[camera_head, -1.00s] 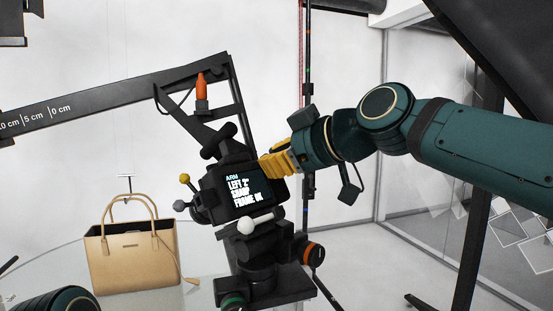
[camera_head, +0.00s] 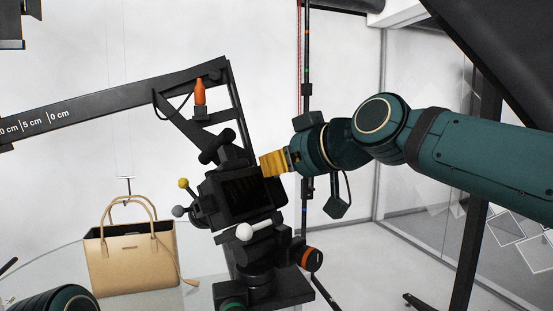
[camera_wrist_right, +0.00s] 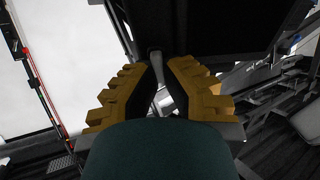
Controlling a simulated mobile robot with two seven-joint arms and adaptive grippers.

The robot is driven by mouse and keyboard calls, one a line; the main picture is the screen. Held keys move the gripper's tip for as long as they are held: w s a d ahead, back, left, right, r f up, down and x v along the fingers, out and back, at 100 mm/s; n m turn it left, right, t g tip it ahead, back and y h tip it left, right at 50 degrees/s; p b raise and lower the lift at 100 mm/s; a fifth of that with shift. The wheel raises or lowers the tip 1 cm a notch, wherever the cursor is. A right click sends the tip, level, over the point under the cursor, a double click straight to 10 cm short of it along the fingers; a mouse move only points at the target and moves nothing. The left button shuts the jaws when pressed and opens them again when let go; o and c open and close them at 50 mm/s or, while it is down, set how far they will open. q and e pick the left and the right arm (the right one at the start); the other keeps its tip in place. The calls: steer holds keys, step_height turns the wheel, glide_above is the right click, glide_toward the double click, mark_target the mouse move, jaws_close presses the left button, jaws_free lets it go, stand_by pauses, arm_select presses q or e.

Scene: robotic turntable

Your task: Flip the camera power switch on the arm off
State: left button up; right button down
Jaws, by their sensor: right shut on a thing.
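The camera (camera_head: 215,200) on the arm is a black unit with a dark, blank screen (camera_head: 246,193). My right gripper (camera_head: 271,163), with yellow fingers, is at the camera's upper right edge. In the right wrist view the same gripper (camera_wrist_right: 162,75) has its fingers on either side of a thin grey lever, the camera power switch (camera_wrist_right: 157,68), and is shut on it. In the head view the fingers hide the switch. My left gripper is out of view.
The black boom arm (camera_head: 110,95) runs to the upper left, with an orange bottle-shaped part (camera_head: 200,92) on its bracket. A tan handbag (camera_head: 132,262) stands at lower left. A thin pole (camera_head: 307,60) rises behind my right gripper.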

steer(key=m+p, duration=0.1)
steer(key=m, duration=0.1)
steer(key=m+p, duration=0.1)
steer(key=shift+w+d+r+m+t, duration=0.1)
steer(key=shift+w+d+m+t, duration=0.05)
steer(key=shift+m+t, duration=0.2)
steer(key=shift+w+d+m+h+p, duration=0.15)
steer(key=shift+m+h+p, duration=0.6)
steer(key=shift+m, duration=0.6)
steer(key=shift+f, duration=0.2)
steer(key=c, duration=1.1)
jaws_free()
steer(key=shift+o, duration=0.2)
steer(key=v, duration=1.2)
steer(key=shift+f, duration=0.2)
steer(key=shift+d, duration=0.15)
